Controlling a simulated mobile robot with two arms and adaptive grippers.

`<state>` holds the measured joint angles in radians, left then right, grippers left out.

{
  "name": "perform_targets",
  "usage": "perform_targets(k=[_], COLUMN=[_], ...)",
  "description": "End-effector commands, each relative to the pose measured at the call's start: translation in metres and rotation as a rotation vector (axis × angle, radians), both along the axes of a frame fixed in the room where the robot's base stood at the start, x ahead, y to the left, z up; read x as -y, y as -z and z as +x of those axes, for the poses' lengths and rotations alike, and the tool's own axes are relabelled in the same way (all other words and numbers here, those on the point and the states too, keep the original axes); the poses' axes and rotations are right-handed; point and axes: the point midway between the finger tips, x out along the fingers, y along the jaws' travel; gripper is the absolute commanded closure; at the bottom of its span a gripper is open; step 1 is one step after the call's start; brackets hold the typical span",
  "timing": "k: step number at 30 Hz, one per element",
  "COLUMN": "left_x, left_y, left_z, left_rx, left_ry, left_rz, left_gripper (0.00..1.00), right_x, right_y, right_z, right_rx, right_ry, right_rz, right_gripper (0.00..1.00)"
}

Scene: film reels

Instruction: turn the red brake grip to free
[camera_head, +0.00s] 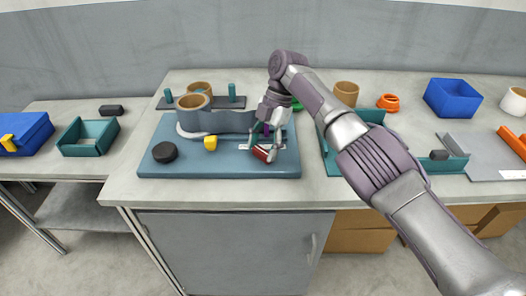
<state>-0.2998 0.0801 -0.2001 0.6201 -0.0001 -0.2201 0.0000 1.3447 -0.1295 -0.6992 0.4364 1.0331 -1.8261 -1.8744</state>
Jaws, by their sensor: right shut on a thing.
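The red brake grip (262,153) sits at the right part of the blue-grey board (230,168) on the bench. My right gripper (267,148) comes in from the right, points down and is shut on the red grip. Its fingers hide part of the grip, and a pale plate under it shows only in part. The exact turn of the grip is hard to tell at this size. My left gripper is not in view.
On the board are a grey film-path block (225,122), a yellow knob (210,143) and a black round knob (164,152). A teal tray (331,160) lies close on the right. A teal box (88,138) and blue bins (452,98) stand farther out.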

Motion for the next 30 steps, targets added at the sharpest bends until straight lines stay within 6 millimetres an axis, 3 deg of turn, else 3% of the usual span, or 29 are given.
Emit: perform_targets(k=[16, 17, 21, 30], left_x=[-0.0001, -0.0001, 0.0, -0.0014], left_y=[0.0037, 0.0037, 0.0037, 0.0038], left_z=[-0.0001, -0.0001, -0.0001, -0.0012], left_rx=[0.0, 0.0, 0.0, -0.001], left_ry=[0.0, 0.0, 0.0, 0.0], left_rz=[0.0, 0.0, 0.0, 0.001], left_gripper=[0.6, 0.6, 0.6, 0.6], right_x=[0.0001, 0.0001, 0.0001, 0.0001], right_y=[-0.0003, -0.0004, -0.0003, -0.0005], right_z=[0.0004, 0.0004, 0.0004, 0.0004], right_rx=[0.002, 0.002, 0.002, 0.001], right_ry=[-0.028, -0.028, -0.027, -0.026], right_rz=[-0.001, -0.001, -0.001, 0.0], right_gripper=[0.72, 0.36, 0.13, 0.12])
